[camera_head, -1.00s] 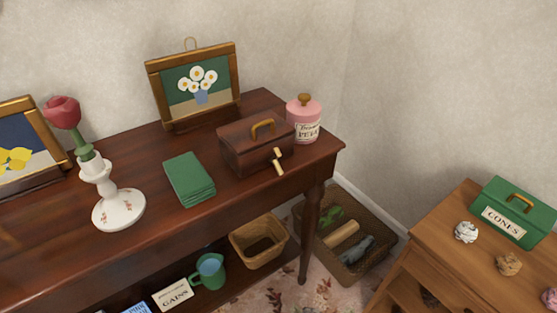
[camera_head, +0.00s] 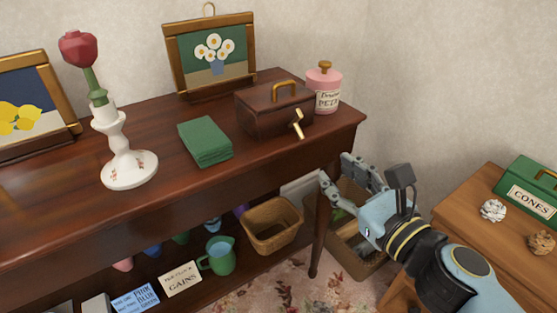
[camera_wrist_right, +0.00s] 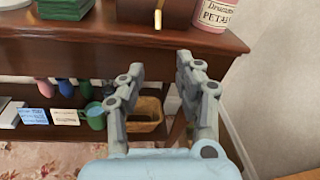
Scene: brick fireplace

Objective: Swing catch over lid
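A small dark brown wooden box (camera_head: 262,116) with a brass handle on its closed lid stands near the right end of the table. A brass catch (camera_head: 298,124) sits on its front face, slanting, near the right side. My right gripper (camera_head: 336,172) is in front of and below the table's right corner, apart from the box. Its two fingers are spread and empty in the right wrist view (camera_wrist_right: 155,68), with the lower part of the catch (camera_wrist_right: 158,18) ahead at the top edge. My left gripper is in neither view.
On the table (camera_head: 270,161) stand a white candlestick (camera_head: 128,168) with a red rose, a folded green cloth (camera_head: 205,142), a picture (camera_head: 211,56) and a pink jar (camera_head: 324,88). A lower shelf holds a basket (camera_head: 272,228). A side table (camera_head: 470,230) stands right.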

